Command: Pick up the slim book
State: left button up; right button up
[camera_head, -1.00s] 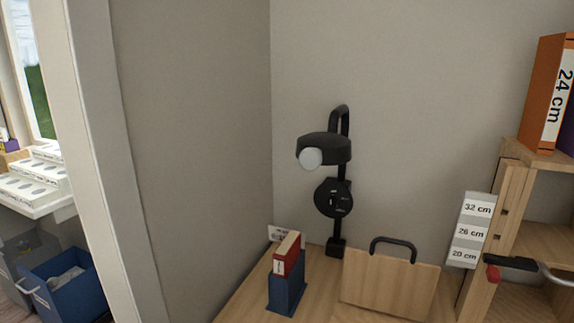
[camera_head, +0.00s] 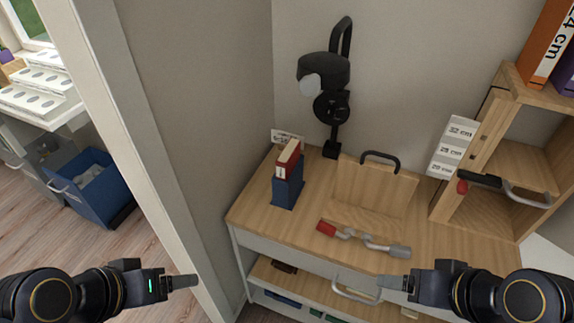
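A slim red book (camera_head: 287,165) with a pale top edge stands upright in a dark blue holder (camera_head: 286,193) at the back left of the wooden desktop. Its lower part is hidden by the holder. My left gripper (camera_head: 196,281) is at the lower left, in front of the desk and apart from the book. My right gripper (camera_head: 380,281) is at the lower right, pointing left, also apart from the book. I see no object in either gripper. Both are seen edge-on, so their finger gaps do not show.
A black lamp (camera_head: 324,72) stands behind the book, and a wooden board with a black handle (camera_head: 376,190) to its right. A red-ended metal tool (camera_head: 362,238) lies at the desktop's front. A wooden shelf (camera_head: 490,130) stands right. A wall (camera_head: 205,130) bounds the left.

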aim_at(286, 163)
jog(key=j, duration=0.8)
jog(key=i+j, duration=0.15)
jog(key=j, duration=0.25)
jog(key=i+j+z, duration=0.1)
jog(key=j, duration=0.3)
jog(key=i+j, duration=0.15)
jog(key=j, duration=0.25)
jog(key=i+j, duration=0.1)
jog(key=j, duration=0.3)
jog(key=z, duration=0.05)
